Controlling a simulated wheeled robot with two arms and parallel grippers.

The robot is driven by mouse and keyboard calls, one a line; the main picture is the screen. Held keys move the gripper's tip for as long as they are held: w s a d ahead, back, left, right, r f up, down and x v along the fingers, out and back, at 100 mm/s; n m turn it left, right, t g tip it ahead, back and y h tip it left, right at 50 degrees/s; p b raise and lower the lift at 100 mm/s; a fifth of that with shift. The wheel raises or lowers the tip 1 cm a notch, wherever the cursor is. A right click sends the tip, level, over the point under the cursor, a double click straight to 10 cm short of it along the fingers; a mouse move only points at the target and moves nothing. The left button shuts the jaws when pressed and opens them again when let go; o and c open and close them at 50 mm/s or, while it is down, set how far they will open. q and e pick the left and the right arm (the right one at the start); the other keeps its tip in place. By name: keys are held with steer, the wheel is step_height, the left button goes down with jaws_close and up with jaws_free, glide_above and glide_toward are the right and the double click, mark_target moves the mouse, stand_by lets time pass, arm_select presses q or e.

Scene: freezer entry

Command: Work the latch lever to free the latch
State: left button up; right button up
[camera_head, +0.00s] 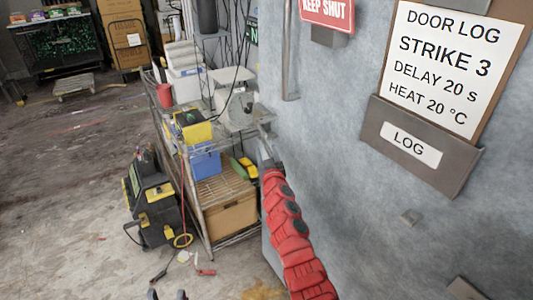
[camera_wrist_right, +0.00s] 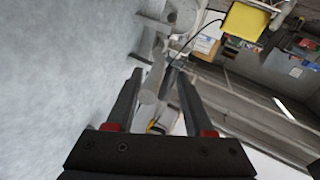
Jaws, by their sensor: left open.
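The grey latch (camera_head: 240,108) is on the near edge of the pale door or wall panel, in the middle of the head view. In the right wrist view, its lever (camera_wrist_right: 151,88) is a light grey rod whose round end points toward the camera. My right gripper (camera_wrist_right: 158,76) is open, with one finger on each side of the rod and gaps visible. In the head view my right gripper (camera_head: 266,143) is small, at the end of the red arm, just below the latch. My left gripper (camera_head: 167,294) shows only its two spread fingertips at the bottom edge, away from the latch.
A wire shelf cart (camera_head: 212,185) with boxes stands just behind the latch. A black and yellow machine (camera_head: 153,200) stands on the floor to the left. A door log board (camera_head: 440,60) and log holder (camera_head: 415,143) are on the panel. The floor at left is mostly clear.

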steer(key=shift+s+a, duration=0.1)
steer(key=shift+a, duration=0.1)
steer(key=s+d, duration=0.1)
steer(key=s, duration=1.6)
steer(key=shift+d+b, duration=0.35)
steer(key=shift+s, duration=0.1)
